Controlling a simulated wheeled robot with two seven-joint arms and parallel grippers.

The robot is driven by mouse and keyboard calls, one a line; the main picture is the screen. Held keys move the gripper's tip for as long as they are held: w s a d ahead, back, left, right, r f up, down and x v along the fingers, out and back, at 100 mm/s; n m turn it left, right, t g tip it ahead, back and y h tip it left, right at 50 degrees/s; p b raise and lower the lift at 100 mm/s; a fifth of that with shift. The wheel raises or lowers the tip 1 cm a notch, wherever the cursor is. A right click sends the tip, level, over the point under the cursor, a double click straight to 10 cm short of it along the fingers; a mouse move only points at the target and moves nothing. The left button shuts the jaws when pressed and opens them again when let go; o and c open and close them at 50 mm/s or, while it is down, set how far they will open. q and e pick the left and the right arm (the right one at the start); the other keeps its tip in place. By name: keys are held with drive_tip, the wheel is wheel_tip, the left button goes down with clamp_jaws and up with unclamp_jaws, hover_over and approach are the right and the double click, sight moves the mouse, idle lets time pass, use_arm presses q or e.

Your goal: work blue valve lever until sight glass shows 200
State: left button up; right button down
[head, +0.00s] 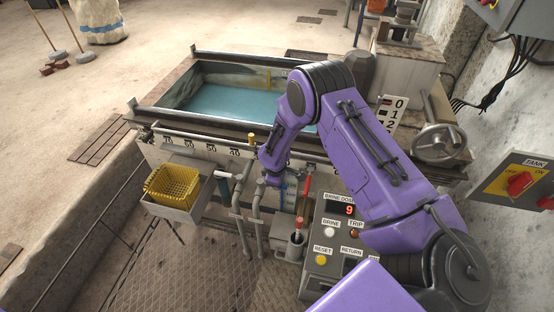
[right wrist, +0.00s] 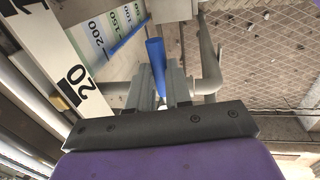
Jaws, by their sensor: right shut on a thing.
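In the right wrist view the blue valve lever (right wrist: 155,55) stands between the two fingers of my right gripper (right wrist: 158,85), which is shut on it. In the head view this gripper (head: 270,178) is in front of the tank wall, and it hides the lever. The sight glass (head: 289,190) is just right of the gripper. In the right wrist view its scale (right wrist: 115,28) shows 200, 150, 100 and 50. A blue column (right wrist: 130,38) runs along it, with its end near the 200 mark; the exact level is hard to read. My left gripper is not in view.
A red-handled lever (head: 306,182) stands right of the sight glass. A control box (head: 325,262) with a red display is beside it. The tank (head: 165,78) holds blue-green water behind. A yellow basket (head: 172,182) is at left. Pipes (head: 258,225) run below the gripper.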

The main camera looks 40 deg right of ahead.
drive_tip(key=shift+w+r, duration=0.1)
drive_tip(key=shift+w, duration=0.1)
drive_tip(key=c, duration=1.1)
unclamp_jaws()
drive_tip(key=shift+o, duration=0.2)
wheel_tip(320, 180, up, 10)
drive_tip(key=s+a, duration=0.1)
drive_tip(key=shift+s+a+p, duration=0.2)
drive_tip(key=shift+a+p, duration=0.1)
drive_tip(key=shift+p, duration=0.15)
drive_tip(key=shift+r, duration=0.1)
